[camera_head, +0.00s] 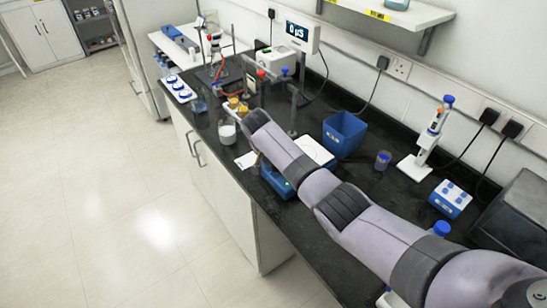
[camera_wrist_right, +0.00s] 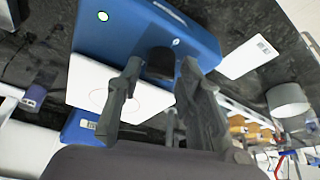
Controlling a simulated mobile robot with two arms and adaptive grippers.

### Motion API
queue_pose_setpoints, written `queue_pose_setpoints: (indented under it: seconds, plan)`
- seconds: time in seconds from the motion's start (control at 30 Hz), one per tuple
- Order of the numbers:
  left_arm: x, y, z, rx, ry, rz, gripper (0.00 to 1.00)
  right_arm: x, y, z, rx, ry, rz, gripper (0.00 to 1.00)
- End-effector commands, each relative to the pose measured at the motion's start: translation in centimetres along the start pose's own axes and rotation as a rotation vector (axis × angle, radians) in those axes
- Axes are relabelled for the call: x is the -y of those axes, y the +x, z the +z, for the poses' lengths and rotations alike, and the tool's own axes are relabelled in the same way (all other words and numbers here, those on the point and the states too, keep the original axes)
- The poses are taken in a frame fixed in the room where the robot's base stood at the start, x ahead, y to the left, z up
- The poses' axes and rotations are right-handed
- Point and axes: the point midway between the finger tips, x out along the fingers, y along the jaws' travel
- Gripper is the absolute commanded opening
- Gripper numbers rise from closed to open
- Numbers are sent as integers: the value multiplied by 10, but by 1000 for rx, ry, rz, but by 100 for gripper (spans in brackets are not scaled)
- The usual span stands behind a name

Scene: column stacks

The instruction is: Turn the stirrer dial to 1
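The stirrer is a blue box with a white top plate; in the head view its blue body (camera_head: 272,178) shows partly behind my right arm, with a green light on its front. In the right wrist view the blue body (camera_wrist_right: 100,38) and the white plate (camera_wrist_right: 88,85) show close up. The dark round dial (camera_wrist_right: 160,62) is on the blue front face. My right gripper (camera_wrist_right: 162,66) has its two fingers apart, one on each side of the dial; firm contact does not show. The dial's setting cannot be read. My left gripper is in neither view.
A beaker (camera_head: 227,131) and a white card (camera_head: 246,160) lie left of the stirrer. A blue bin (camera_head: 343,134), a small blue-lidded jar (camera_head: 383,160) and a pipette on its stand (camera_head: 432,135) are to the right. The floor in front is clear.

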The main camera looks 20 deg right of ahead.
Motion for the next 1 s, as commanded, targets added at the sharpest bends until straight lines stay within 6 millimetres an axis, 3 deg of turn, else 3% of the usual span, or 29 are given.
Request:
queue_pose_setpoints:
  seconds: [0.17,0.4,0.6,1.0]
  plan:
    - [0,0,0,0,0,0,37,1,-19,0,0,0,-4,34]
    - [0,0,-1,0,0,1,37,1,-72,0,-1,2,-6,34]
    - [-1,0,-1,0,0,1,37,1,-105,0,-1,0,-4,34]
    - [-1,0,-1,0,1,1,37,0,-118,0,-1,1,0,34]
